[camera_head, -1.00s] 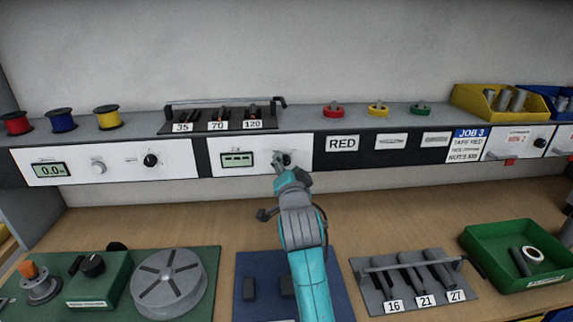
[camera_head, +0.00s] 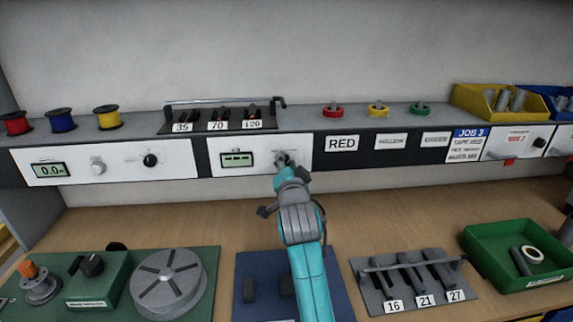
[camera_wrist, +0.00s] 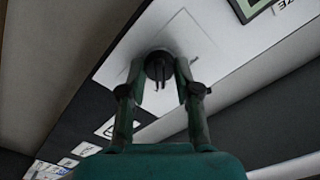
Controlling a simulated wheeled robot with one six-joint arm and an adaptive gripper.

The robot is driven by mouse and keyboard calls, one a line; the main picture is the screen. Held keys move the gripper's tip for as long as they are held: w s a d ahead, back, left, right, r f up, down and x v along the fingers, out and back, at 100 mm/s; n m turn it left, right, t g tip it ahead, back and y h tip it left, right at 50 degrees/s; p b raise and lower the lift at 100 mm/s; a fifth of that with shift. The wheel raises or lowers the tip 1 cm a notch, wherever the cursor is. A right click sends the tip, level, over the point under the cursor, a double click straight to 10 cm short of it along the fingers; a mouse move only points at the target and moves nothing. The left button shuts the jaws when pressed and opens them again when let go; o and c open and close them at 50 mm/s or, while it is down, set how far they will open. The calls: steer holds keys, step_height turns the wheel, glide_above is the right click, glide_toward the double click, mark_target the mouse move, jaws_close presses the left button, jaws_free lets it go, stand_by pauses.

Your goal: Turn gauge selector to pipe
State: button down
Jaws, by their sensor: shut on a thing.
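The gauge selector is a small dark round knob (camera_wrist: 158,66) on a white panel (camera_head: 221,168), to the right of a green display (camera_head: 238,159). In the wrist view the knob sits between the two fingers of my gripper (camera_wrist: 160,80), which is shut on it. In the head view my gripper (camera_head: 285,163) reaches up to the panel and hides most of the knob. The writing around the selector is too small to read.
Another white panel with a 0.0 display (camera_head: 48,170) and a black knob (camera_head: 150,160) is at the left. A rack marked 35, 70, 120 (camera_head: 180,128) stands on the shelf above. A green tray (camera_head: 487,258) lies at the right of the bench.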

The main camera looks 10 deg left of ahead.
steer(key=shift+a+n, duration=0.2)
steer(key=shift+n, duration=8.6)
steer(key=c, duration=0.8)
jaws_free()
steer(key=shift+c, duration=0.2)
steer(key=shift+s, duration=0.1)
steer(key=v, duration=1.2)
